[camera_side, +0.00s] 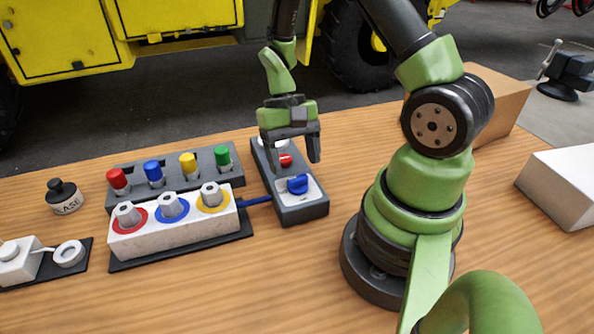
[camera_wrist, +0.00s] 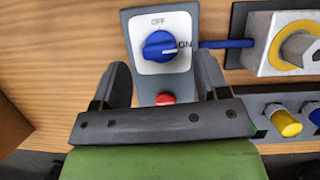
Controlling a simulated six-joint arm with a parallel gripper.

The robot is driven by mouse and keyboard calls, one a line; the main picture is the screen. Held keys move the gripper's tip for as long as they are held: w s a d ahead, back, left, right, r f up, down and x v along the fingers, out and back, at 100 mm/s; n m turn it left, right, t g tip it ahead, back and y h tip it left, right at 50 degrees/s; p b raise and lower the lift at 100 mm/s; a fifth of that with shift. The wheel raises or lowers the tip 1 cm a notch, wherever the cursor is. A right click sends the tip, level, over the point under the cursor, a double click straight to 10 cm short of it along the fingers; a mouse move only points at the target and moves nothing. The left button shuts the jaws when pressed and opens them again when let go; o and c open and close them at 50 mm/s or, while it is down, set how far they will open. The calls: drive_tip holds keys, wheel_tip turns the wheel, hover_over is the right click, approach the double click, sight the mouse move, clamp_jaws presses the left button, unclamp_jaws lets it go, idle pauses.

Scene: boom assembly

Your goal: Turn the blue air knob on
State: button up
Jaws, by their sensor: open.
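The blue air knob (camera_side: 298,184) sits on the white plate of a dark grey control box (camera_side: 300,212), right of the middle of the table. In the wrist view the blue knob (camera_wrist: 158,46) has a white mark pointing right, at the word ON; OFF is printed above it. My gripper (camera_side: 290,148) is open and empty above the box, with its fingers pointing down. In the wrist view my gripper (camera_wrist: 160,66) has its fingers apart on either side of the box, near the knob. No contact with the knob shows.
A red button (camera_wrist: 165,98) lies beside the knob on the same box. A blue hose (camera_side: 257,200) runs from the box to a white block (camera_side: 180,234) with ringed fittings. Behind that stands a grey rack (camera_side: 202,163) of coloured plugs.

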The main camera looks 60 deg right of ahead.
sight(298, 177)
drive_tip(key=shift+x, duration=1.55)
drive_tip(key=c, duration=0.9)
drive_tip(key=shift+m, duration=0.5)
drive_tip(key=o, duration=0.9)
drive_tip(key=shift+d+r, duration=0.1)
drive_tip(key=shift+r, duration=0.05)
drive_tip(key=v, duration=0.9)
drive_tip(key=shift+r, duration=0.35)
drive_tip(key=shift+d, duration=0.15)
